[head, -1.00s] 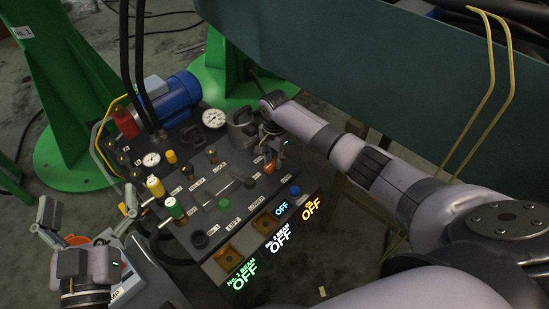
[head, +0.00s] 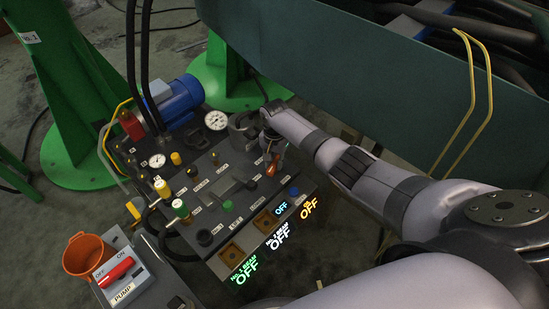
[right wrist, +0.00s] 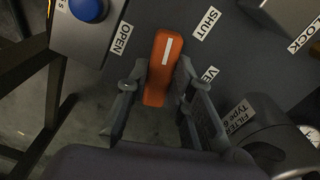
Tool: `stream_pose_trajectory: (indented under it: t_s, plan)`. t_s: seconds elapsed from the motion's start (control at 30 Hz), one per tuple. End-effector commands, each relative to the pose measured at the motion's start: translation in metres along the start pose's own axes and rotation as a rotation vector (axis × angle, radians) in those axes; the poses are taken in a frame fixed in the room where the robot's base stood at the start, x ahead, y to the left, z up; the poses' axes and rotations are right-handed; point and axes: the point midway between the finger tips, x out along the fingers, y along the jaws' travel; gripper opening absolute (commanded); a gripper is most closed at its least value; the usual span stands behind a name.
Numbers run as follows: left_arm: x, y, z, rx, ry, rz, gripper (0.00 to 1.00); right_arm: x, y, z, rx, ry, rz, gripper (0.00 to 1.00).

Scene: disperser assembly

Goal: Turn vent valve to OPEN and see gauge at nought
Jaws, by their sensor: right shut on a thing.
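The orange vent valve handle (right wrist: 163,62) has a white stripe and lies between the OPEN label (right wrist: 122,38) on the left and the SHUT label (right wrist: 206,23) on the right. It also shows small in the head view (head: 272,169). My right gripper (right wrist: 158,88) is shut on the handle, one finger on each side. In the head view my right gripper (head: 273,152) is at the panel's right side. A large white gauge (head: 216,120) and a smaller gauge (head: 157,160) stand on the panel; their needles are too small to read. My left gripper is out of view.
A blue motor (head: 177,101) and black hoses stand behind the panel. Green and yellow-capped fittings line its left side. A pump box (head: 140,283) with a red switch and an orange bucket (head: 84,256) are at lower left. A dark filter body (right wrist: 268,145) is close by my right gripper.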

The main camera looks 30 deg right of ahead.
Motion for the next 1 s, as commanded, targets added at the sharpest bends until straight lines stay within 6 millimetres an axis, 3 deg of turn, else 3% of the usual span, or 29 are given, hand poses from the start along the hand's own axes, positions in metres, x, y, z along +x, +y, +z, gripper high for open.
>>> stream_pose_trajectory:
  t_s: [0.33,0.57,0.7,1.0]
  plan:
    - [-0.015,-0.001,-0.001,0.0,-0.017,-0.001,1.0,-0.002,0.0,0.001,-0.144,-0.003,0.002,0.0]
    - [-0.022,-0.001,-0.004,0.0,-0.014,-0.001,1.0,-0.001,0.0,0.001,-0.359,-0.003,0.002,0.0]
    - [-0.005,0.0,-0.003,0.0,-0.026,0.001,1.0,-0.001,0.001,0.0,-0.492,-0.002,0.001,0.0]
    - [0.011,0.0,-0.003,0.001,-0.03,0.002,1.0,0.0,0.001,0.001,-0.777,-0.002,0.002,0.0]
